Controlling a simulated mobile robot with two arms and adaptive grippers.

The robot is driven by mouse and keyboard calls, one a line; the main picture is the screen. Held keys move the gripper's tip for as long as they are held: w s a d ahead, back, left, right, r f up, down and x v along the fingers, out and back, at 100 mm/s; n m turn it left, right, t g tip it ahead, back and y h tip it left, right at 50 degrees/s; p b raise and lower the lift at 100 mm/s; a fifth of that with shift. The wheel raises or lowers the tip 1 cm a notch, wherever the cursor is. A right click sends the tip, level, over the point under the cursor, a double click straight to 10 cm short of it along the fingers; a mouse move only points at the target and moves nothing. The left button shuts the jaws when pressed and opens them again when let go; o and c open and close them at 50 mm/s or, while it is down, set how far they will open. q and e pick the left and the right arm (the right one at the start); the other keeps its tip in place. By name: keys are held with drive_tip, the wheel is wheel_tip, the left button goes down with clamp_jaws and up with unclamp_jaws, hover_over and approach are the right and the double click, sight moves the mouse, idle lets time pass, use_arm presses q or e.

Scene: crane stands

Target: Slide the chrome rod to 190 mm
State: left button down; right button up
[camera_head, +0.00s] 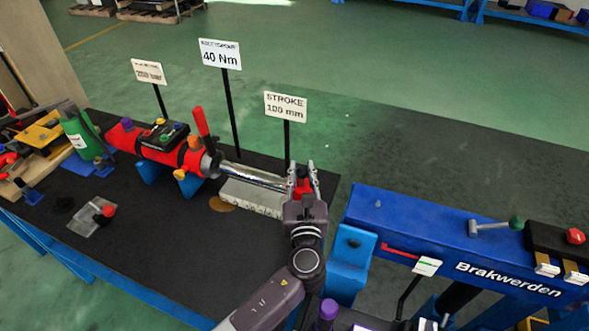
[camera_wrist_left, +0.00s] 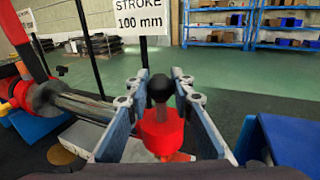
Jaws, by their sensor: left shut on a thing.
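The chrome rod (camera_head: 255,176) sticks out to the right from the red cylinder (camera_head: 172,152) on the black bench top. It also shows in the left wrist view (camera_wrist_left: 85,104). At its outer end is a red rod end (camera_wrist_left: 162,132) with a black ball knob (camera_wrist_left: 160,87) above it. My left gripper (camera_head: 303,168) is shut on the red rod end, one finger on each side. The STROKE sign (camera_head: 285,106) reads about 100 mm; its last digit is unclear in the head view. My right gripper is not in view.
A pale scale block (camera_head: 250,197) lies under the rod. A red lever (camera_head: 201,122) and a 40 Nm sign (camera_head: 220,54) stand behind the cylinder. The blue Brakwerden beam (camera_head: 440,235) stands to the right, beyond a gap past the bench edge.

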use_arm(q)
drive_tip(key=shift+d+f, duration=0.1)
drive_tip(key=c, duration=1.7)
unclamp_jaws()
drive_tip(key=s, duration=1.2)
